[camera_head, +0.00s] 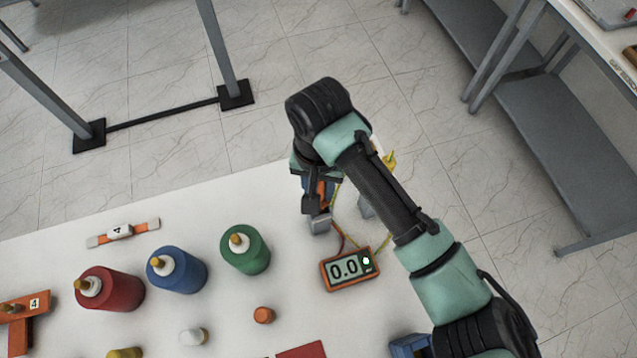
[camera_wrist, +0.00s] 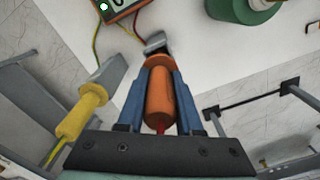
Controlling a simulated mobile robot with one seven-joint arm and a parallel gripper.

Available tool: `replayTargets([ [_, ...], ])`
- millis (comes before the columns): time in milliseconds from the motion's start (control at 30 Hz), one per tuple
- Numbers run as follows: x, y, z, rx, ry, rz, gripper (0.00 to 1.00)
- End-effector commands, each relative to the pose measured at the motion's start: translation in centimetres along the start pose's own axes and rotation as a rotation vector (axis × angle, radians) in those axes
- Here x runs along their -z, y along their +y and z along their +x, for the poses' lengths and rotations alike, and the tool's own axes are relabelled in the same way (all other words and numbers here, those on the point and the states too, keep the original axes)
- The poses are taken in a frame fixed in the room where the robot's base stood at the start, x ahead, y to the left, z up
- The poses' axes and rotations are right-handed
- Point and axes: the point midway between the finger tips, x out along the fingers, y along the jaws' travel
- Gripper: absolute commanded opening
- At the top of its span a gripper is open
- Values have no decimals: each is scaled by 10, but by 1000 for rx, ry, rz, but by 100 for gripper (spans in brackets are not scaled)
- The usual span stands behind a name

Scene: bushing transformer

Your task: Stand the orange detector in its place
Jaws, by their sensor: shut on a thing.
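The orange detector (camera_wrist: 159,97) has a rounded orange body, a grey tip (camera_wrist: 156,44) and a red wire at its rear. My gripper (camera_wrist: 158,75) is shut on its body, with one blue finger on each side. In the head view my gripper (camera_head: 318,195) is over the far right part of the white table, and the grey tip (camera_head: 320,226) shows below it. I cannot tell whether the tip touches the table. The detector's own place cannot be made out.
The yellow detector (camera_wrist: 80,115) is close beside the orange one. An orange-framed meter (camera_head: 349,269) reading 0.0 has red and yellow wires running to the detectors. Green (camera_head: 245,250), blue (camera_head: 177,270) and red (camera_head: 109,290) bushings stand to the left. Table space between green bushing and meter is clear.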

Motion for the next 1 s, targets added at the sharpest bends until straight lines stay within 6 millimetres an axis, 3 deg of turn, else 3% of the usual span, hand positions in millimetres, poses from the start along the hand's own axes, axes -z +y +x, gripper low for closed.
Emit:
replayTargets([
  [1000, 0, 0, 36, 1, 1, 1, 0],
])
